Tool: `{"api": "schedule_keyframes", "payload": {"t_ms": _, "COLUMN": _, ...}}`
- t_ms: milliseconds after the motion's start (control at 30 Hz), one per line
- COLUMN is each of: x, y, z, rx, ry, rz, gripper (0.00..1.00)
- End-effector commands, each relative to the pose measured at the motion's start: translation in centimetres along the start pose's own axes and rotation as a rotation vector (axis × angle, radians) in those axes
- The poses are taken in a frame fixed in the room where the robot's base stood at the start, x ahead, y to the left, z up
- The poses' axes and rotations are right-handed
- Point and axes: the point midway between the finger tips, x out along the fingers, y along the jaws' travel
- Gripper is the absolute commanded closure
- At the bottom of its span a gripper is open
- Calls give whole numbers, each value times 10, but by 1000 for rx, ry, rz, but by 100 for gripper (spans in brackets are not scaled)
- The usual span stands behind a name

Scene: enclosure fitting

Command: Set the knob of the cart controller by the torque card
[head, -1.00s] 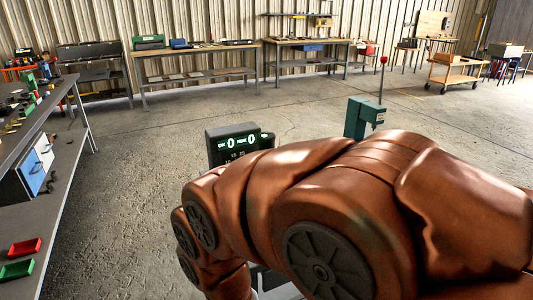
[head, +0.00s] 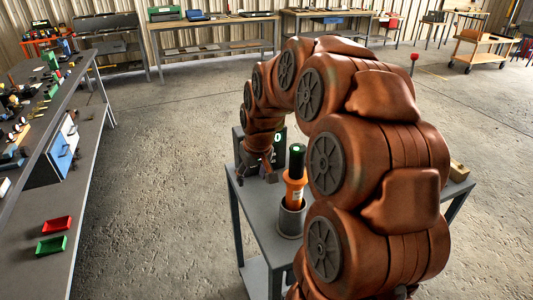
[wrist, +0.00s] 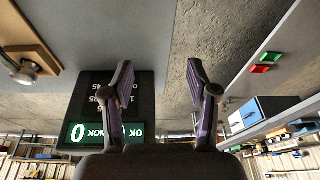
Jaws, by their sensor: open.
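The cart controller (head: 238,146) is a dark box at the cart's far edge, mostly hidden behind my arm in the head view. In the wrist view the controller (wrist: 88,103) appears upside down, with a lit green display reading 0 and NOK, and pale numbers too small to read. I cannot make out its knob or the torque card. My gripper (wrist: 160,78) is open and empty, its fingers apart in front of the controller, one overlapping its face in the picture. In the head view my gripper (head: 257,172) is low over the cart, by the controller.
An orange and black driver (head: 295,178) stands in a grey cup (head: 291,218) on the grey cart (head: 262,222). A wooden block (head: 458,171) lies at the cart's right. A bench (head: 88,165) with red and green trays stands left. Open floor lies between.

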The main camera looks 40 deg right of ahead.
Motion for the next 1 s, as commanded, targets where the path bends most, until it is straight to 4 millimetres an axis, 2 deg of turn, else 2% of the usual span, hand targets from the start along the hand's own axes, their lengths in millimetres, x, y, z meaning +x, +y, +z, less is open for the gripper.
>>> {"api": "schedule_keyframes", "payload": {"t_ms": 33, "x": -4, "y": 16, "z": -16, "rx": 19, "ry": 22, "rz": 8, "gripper": 41}}
{"api": "schedule_keyframes", "payload": {"t_ms": 200, "x": -3, "y": 58, "z": -51, "rx": 58, "ry": 86, "rz": 34, "gripper": 41}}
{"api": "schedule_keyframes", "payload": {"t_ms": 400, "x": -1, "y": 86, "z": -67, "rx": 69, "ry": 117, "rz": 60, "gripper": 41}}
{"api": "schedule_keyframes", "payload": {"t_ms": 667, "x": 8, "y": 91, "z": -71, "rx": 70, "ry": 122, "rz": 64, "gripper": 41}}
{"api": "schedule_keyframes", "payload": {"t_ms": 1000, "x": 45, "y": 93, "z": -75, "rx": 70, "ry": 118, "rz": 63, "gripper": 41}}
